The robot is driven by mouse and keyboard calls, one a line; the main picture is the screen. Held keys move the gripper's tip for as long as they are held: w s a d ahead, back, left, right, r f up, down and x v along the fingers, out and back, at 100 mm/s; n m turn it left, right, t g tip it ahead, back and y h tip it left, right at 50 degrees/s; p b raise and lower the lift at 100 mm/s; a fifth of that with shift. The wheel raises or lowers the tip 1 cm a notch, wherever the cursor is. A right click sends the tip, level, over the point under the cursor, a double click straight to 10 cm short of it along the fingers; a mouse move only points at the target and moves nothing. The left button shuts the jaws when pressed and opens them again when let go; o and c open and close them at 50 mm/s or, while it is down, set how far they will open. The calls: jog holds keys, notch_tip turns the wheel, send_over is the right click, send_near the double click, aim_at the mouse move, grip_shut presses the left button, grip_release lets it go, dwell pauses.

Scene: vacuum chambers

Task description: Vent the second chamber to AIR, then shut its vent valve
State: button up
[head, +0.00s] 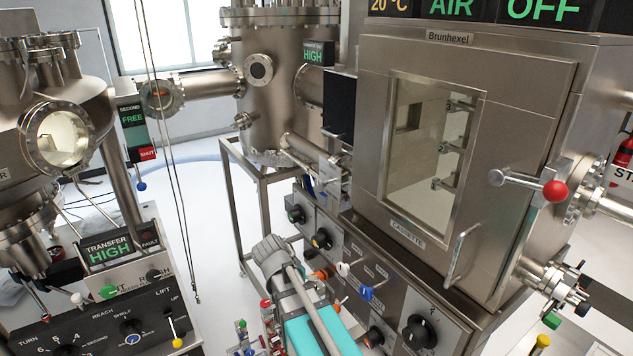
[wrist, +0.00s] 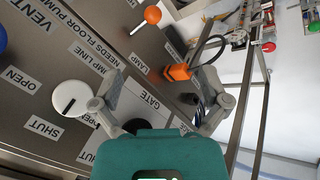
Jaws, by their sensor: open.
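The second chamber (head: 275,90) is likely the tall steel vessel at the back, its small display (head: 314,54) reading HIGH. The narrow post display (head: 132,118) at left reads SECOND, FREE and SHUT. In the wrist view my gripper (wrist: 160,88) is open and empty before a grey labelled panel (wrist: 60,60). A white slotted knob (wrist: 70,98) lies just left of the left finger, beside OPEN and SHUT labels. An orange ball lever (wrist: 152,14) stands beyond the fingers. A VENT label shows at upper left. Which valve it marks I cannot tell.
The cassette chamber (head: 540,90) fills the right, with a door handle (head: 461,255) and a red-ended lever (head: 555,190); the AIR sign (head: 451,8) is above it. An orange part with a cable (wrist: 178,72) is close to the right finger. A control console (head: 105,325) stands at lower left.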

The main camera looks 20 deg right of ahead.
jog(key=w+d+r+m+t+h+p, duration=0.1)
jog(key=w+r+m+h+p, duration=0.2)
jog(key=w+r+m+h, duration=0.5)
jog(key=m+t+h+p, duration=0.1)
jog(key=m+t+h, duration=0.1)
jog(key=m+h, duration=0.15)
send_near(318, 185)
jog(key=a, duration=0.3)
jog(key=shift+s+a+n, duration=0.2)
jog(key=shift+s+n, duration=0.1)
jog(key=shift+n, duration=0.05)
jog(key=shift+d+f, duration=0.1)
jog(key=shift+d, duration=0.1)
jog(key=shift+w+d, duration=0.45)
jog(key=shift+d, duration=1.75)
jog(key=shift+w+d, duration=0.45)
jog(key=shift+d, duration=1.75)
jog(key=shift+w+d, duration=0.45)
jog(key=shift+d, duration=1.75)
